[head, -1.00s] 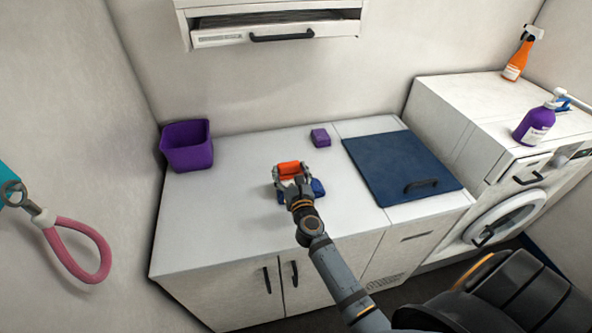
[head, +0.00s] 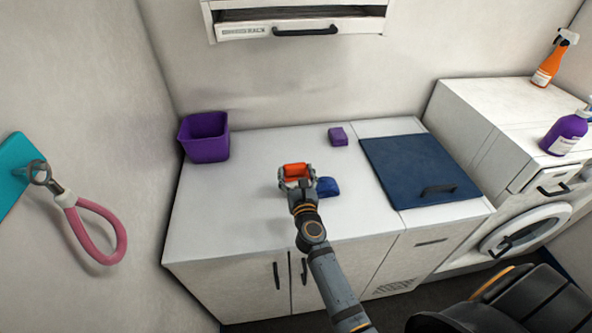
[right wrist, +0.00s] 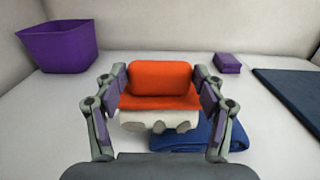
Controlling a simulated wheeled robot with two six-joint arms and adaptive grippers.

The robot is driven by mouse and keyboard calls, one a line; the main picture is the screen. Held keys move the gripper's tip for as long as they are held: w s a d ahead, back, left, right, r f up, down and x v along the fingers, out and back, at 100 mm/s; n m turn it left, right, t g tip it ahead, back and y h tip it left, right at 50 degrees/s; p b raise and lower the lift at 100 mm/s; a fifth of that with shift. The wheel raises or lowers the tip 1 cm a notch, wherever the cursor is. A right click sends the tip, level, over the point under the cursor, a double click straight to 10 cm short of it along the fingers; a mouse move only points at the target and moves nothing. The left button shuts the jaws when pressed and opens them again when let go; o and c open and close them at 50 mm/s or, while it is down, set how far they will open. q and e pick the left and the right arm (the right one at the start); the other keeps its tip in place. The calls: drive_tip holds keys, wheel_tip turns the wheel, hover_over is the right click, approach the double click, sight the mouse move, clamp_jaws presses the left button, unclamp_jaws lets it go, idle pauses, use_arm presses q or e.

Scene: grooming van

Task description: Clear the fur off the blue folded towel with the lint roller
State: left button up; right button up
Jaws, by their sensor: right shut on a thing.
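My right gripper (head: 297,178) is shut on an orange block-shaped thing (right wrist: 160,82), which I take to be the lint roller; the fingers grip it from both sides. It also shows in the head view (head: 298,170). Whitish lumps (right wrist: 158,121) show under its front edge; I cannot tell if they are part of it or fur. My left gripper is out of view.
A purple bin (head: 204,140) stands at the counter's back left. A small purple box (head: 338,136) and a dark blue panel with a handle (head: 415,168) are at the right. The white counter (head: 235,205) is clear at the left.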

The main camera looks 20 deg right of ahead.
drive_tip(key=shift+s+d+p, duration=0.2)
drive_tip(key=shift+d, duration=0.7)
drive_tip(key=shift+s+d+p, duration=0.15)
drive_tip(key=shift+d, duration=0.7)
drive_tip(key=shift+s+d+f, duration=0.1)
drive_tip(key=shift+s+d, duration=0.15)
drive_tip(key=shift+d, duration=0.6)
drive_tip(key=shift+s+d, duration=0.2)
drive_tip(key=shift+d, duration=0.65)
